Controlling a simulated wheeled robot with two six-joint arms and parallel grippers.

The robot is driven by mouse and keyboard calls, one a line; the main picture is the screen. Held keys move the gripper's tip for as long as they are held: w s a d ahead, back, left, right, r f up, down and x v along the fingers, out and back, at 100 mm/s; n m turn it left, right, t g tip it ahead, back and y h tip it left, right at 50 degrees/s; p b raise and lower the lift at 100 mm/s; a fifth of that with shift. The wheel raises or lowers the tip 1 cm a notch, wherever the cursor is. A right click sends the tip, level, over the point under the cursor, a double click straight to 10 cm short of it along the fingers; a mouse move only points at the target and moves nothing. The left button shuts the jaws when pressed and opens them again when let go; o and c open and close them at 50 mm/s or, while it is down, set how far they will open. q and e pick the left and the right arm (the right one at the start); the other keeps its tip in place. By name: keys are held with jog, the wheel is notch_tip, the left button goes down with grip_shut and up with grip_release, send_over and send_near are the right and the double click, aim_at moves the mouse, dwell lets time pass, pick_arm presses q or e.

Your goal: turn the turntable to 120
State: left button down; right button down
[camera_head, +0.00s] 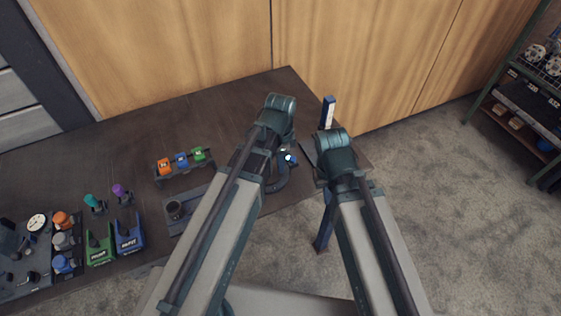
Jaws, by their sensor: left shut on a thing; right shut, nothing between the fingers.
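A dark curved fixture (280,181), which looks like the turntable, is near the table's right end, partly covered by my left arm. A small blue part with a bright spot (289,158) is at its far side. My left gripper (271,166) is mostly hidden behind my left arm at this fixture. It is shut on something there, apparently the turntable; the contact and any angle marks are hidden. My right gripper is hidden behind my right arm, whose teal joint stands over the table's right edge.
The dark table (110,150) is bare toward the back. A rack with orange, blue and green pieces (181,161) stands left of my arms. Green (99,247) and blue (128,236) holders are at front left. A shelf (530,100) stands right, beyond open floor.

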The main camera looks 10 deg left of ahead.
pick_arm(q)
jog(key=c, duration=0.8)
grip_release()
jog(key=shift+o, duration=0.2)
jog(key=shift+r, duration=0.1)
notch_tip(320, 180, up, 14)
jog(key=p, duration=1.3)
jog(key=shift+f+p, duration=0.2)
jog(key=shift+p, duration=0.2)
jog(key=s+d+f+n+b, duration=0.1)
jog(key=s+f+n+b, duration=0.1)
jog(key=s+n, duration=0.3)
jog(key=s+d+f+n+y+b, duration=0.1)
jog(key=s+d+f+n+b, duration=0.1)
jog(key=s+n+b, duration=0.1)
jog(key=shift+s+f+n, duration=0.4)
jog(key=shift+s+n, duration=0.5)
jog(key=shift+n, duration=0.3)
